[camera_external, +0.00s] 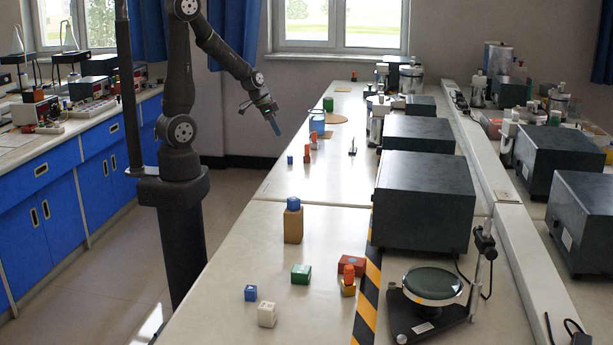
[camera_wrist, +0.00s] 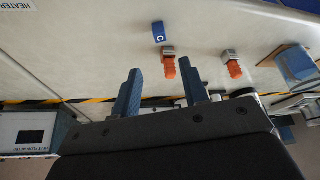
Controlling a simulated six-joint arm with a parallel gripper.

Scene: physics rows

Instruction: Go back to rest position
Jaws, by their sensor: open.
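My gripper (camera_external: 272,120) hangs in the air at the left edge of the long bench, with its fingers pointing down and to the right. In the wrist view my gripper (camera_wrist: 162,92) shows two blue fingers spread apart with nothing between them. Beyond the fingertips lie a blue block with a white letter (camera_wrist: 158,32) and an orange piece (camera_wrist: 169,66) beside it. A second orange piece (camera_wrist: 233,66) lies to their right. In the external view a small blue block (camera_external: 290,160) and an orange piece (camera_external: 307,157) stand on the bench below my gripper.
Nearer on the bench are a tan block (camera_external: 293,226) with a blue block on top, a green block (camera_external: 301,274), a white block (camera_external: 267,314) and a red block (camera_external: 351,264). Dark boxes (camera_external: 423,200) line the right side. The floor aisle to the left is clear.

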